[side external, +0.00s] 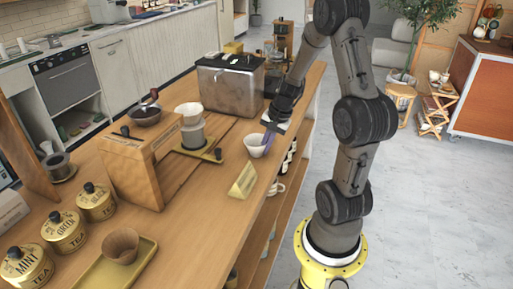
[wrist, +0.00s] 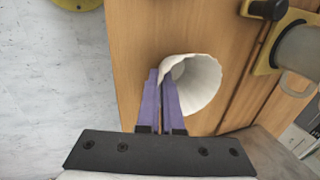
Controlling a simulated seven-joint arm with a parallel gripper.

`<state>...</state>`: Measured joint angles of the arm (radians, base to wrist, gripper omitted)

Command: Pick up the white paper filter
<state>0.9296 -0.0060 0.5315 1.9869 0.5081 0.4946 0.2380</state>
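The white paper filter (side external: 255,146) is a pale fluted cone near the right edge of the wooden counter. It also shows in the wrist view (wrist: 203,88), with its wide mouth visible. My gripper (side external: 269,137) reaches down at the filter's right side in the side view. In the wrist view, the two purple fingers of my gripper (wrist: 160,76) are close together at the filter's left rim, with the rim between their tips. The fingers hide part of the rim. I cannot tell whether the filter is lifted off the counter.
A gold sign (side external: 242,181) stands in front of the filter. A white dripper (side external: 189,113) on a stand is to its left, and a metal box (side external: 230,84) is behind. A brown filter (side external: 121,246) sits on a gold tray (side external: 88,283). Tea tins (side external: 64,232) stand at left.

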